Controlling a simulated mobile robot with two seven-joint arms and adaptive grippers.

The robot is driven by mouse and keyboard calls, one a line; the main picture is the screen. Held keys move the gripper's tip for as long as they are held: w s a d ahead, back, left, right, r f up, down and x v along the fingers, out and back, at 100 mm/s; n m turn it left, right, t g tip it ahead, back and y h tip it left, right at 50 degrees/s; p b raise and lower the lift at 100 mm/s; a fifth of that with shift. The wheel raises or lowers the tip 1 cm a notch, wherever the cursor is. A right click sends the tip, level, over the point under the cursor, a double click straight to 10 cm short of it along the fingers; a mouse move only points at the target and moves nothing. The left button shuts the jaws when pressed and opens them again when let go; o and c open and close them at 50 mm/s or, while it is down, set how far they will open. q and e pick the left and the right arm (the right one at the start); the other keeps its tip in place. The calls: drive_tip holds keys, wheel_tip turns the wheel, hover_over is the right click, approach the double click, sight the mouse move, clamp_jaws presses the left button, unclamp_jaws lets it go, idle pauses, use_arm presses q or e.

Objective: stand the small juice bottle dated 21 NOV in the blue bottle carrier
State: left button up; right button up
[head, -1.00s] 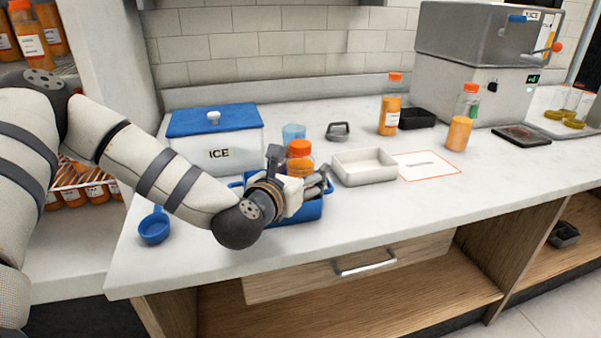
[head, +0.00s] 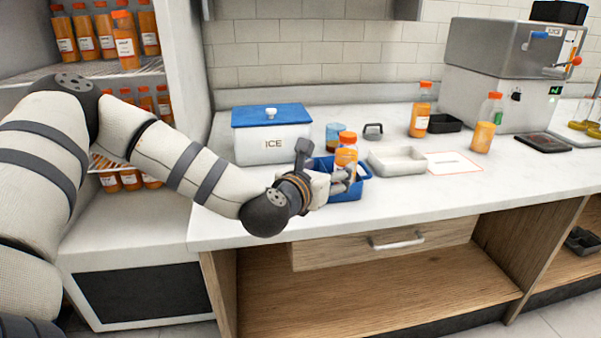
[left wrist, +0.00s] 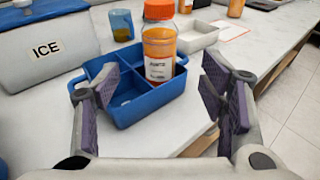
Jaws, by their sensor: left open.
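The blue bottle carrier (head: 352,190) sits on the counter. It also shows in the left wrist view (left wrist: 145,108), with dividers and empty compartments at its left. A small orange juice bottle (head: 346,152) with an orange cap stands upright in the carrier's right-hand part in the left wrist view (left wrist: 159,45). Its white label is too small to read a date. My left gripper (head: 345,181) is beside the carrier. In the left wrist view its purple-padded fingers (left wrist: 168,103) are wide apart and empty, with the bottle beyond them. My right gripper is out of view.
A white ICE box (head: 272,145) with a blue lid and a cup (head: 333,137) stand behind the carrier. A white tray (head: 398,161) is at its right. Other bottles (head: 421,110) stand farther right. Shelves of juice bottles (head: 125,40) are at the left.

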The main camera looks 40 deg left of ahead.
use_arm(q)
drive_tip(key=s+d+f+m+g+h, duration=0.2)
drive_tip(key=s+d+f+m+g, duration=0.15)
drive_tip(key=s+f+m, duration=0.35)
drive_tip(key=s+d+f+m+g+h, duration=0.1)
drive_tip(key=s+d+f+m+g, duration=0.15)
drive_tip(key=d+f+m, duration=0.45)
drive_tip(key=s+d+f+m+g+h, duration=0.2)
drive_tip(key=s+f+m, duration=0.3)
drive_tip(key=f, duration=0.5)
drive_tip(key=s+f+m+g, duration=0.3)
drive_tip(key=s+f+m, duration=0.15)
drive_tip(key=s, duration=0.55)
drive_tip(key=s+f+m+g, duration=0.3)
drive_tip(key=s+m, duration=0.2)
drive_tip(key=s, duration=0.5)
drive_tip(key=s+a+m+g+y, duration=0.2)
drive_tip(key=s+a+m+g, duration=0.1)
drive_tip(key=s+m, duration=0.6)
drive_tip(key=s+g, duration=0.1)
drive_tip(key=s, duration=0.3)
drive_tip(key=shift+f+g, duration=0.3)
